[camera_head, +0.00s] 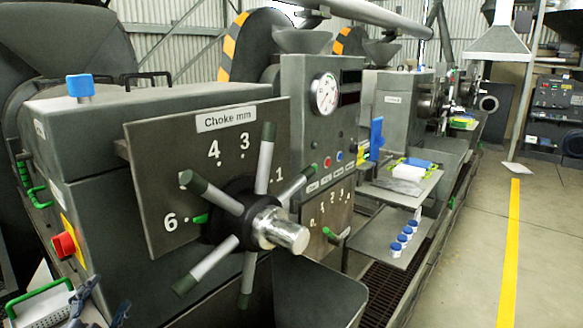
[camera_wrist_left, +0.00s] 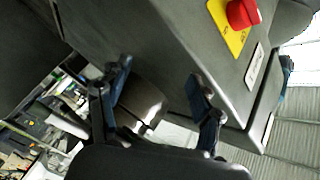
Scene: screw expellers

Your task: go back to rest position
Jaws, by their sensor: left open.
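My left gripper (camera_head: 102,302) shows at the lower left edge of the head view, low beside the grey machine housing (camera_head: 75,150). In the left wrist view my left gripper (camera_wrist_left: 158,72) has its two dark fingers spread apart, with nothing held between them. The machine's side fills much of that view beyond the fingers. I cannot tell the exact gap between fingers and machine. My right gripper is in neither view.
A red emergency button (camera_head: 64,245) on a yellow plate sits close above the left gripper; it also shows in the wrist view (camera_wrist_left: 241,13). A spoked choke handwheel (camera_head: 240,220) juts out in front. The right-hand floor (camera_head: 470,240) is clear.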

